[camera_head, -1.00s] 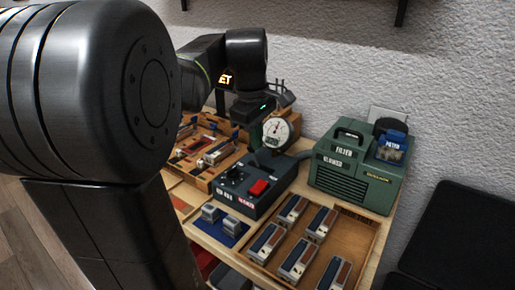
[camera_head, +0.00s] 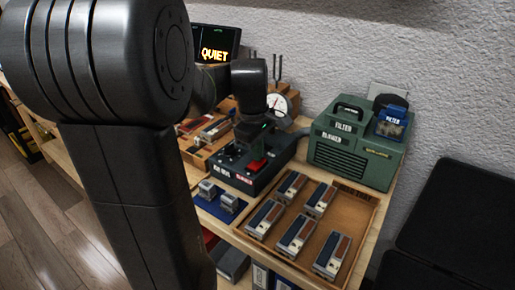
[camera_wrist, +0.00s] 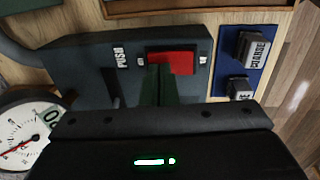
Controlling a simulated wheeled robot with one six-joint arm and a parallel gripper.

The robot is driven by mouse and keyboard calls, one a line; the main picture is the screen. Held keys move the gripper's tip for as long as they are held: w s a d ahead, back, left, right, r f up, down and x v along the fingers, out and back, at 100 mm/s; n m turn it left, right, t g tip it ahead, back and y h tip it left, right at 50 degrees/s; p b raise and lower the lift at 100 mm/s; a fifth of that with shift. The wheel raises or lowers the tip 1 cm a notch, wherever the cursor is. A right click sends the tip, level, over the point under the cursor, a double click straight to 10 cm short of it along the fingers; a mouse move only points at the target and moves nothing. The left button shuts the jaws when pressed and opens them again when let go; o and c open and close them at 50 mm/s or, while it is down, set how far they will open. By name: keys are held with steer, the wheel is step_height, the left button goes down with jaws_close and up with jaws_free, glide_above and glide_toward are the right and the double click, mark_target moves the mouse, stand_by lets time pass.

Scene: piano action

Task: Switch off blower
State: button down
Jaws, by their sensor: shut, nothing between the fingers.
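The green blower (camera_head: 345,158), labelled FILTER BLOWER, stands at the right rear of the bench in the head view. A dark control box (camera_head: 232,182) sits left of it, with a red rocker switch (camera_head: 257,166) on top. The switch also shows in the wrist view (camera_wrist: 184,64), with small marks at either end. My gripper (camera_head: 254,153) is shut and empty, pointing down at the switch. In the wrist view its fingertips (camera_wrist: 159,68) overlap the left part of the red switch. I cannot tell whether they touch it, and they hide part of it.
A wooden tray (camera_head: 364,204) with several metal-and-wood pieces lies in front of the blower. A blue mat (camera_head: 224,214) with two grey blocks is before the control box. A round dial gauge (camera_head: 278,103) stands behind the box, close beside my gripper in the wrist view (camera_wrist: 24,135).

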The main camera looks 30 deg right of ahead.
steer(key=shift+d+p, duration=0.1)
steer(key=shift+p, duration=0.6)
steer(key=shift+f, duration=0.25)
steer(key=shift+s+a+r, duration=0.15)
steer(key=shift+s+a, duration=0.15)
steer(key=shift+a, duration=0.45)
steer(key=shift+r, duration=0.15)
